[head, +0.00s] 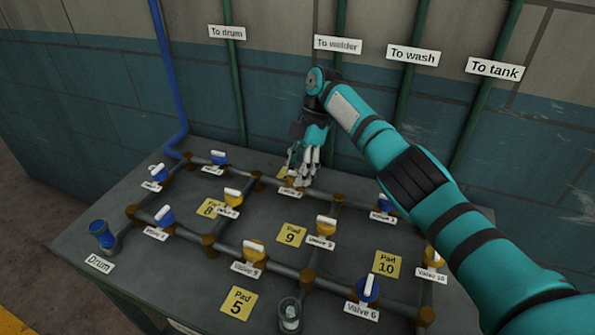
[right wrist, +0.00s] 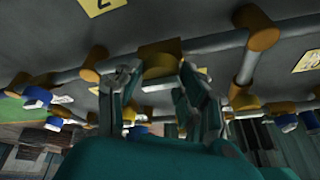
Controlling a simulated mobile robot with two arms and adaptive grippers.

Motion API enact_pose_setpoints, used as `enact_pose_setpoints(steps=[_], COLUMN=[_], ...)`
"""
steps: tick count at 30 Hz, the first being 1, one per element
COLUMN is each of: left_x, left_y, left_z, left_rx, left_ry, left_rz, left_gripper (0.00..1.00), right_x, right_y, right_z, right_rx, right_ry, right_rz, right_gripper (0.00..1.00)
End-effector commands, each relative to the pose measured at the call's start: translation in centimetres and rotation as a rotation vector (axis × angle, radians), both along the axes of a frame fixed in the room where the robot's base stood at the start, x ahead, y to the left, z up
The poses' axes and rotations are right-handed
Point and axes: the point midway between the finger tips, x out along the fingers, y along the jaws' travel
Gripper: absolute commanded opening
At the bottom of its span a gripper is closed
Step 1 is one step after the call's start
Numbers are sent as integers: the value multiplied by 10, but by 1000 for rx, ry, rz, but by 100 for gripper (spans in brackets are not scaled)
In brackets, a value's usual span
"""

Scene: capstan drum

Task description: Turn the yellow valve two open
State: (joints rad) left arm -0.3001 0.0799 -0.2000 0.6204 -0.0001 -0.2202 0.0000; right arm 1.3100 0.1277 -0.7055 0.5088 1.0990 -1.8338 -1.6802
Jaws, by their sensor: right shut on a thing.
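My right gripper (head: 307,160) reaches down from the right to the back pipe row on the table. In the right wrist view its fingers (right wrist: 160,88) stand on either side of a yellow valve (right wrist: 160,66) and are shut on it. In the head view the fingers largely hide this valve and its handle, so I cannot tell how the handle is turned. The label (head: 290,191) in front of it is too small to read surely. My left gripper is not in view.
Other valves with white handles stand close by: a yellow one (head: 232,198) to the left, a blue one (head: 386,204) to the right, and another yellow one (head: 325,226) in front.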

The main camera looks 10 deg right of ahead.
Motion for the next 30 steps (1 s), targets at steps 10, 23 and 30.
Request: enact_pose_setpoints(steps=[10, 23, 30], left_x=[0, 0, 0], left_y=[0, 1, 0], left_z=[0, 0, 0], left_rx=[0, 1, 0], left_ry=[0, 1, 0], left_rz=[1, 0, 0], left_gripper=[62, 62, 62], right_x=[0, 1, 0], right_y=[0, 0, 1], right_z=[0, 27, 74], right_rx=[0, 2, 1], right_ry=[0, -4, -2], right_rz=[0, 0, 0], right_gripper=[62, 62, 62])
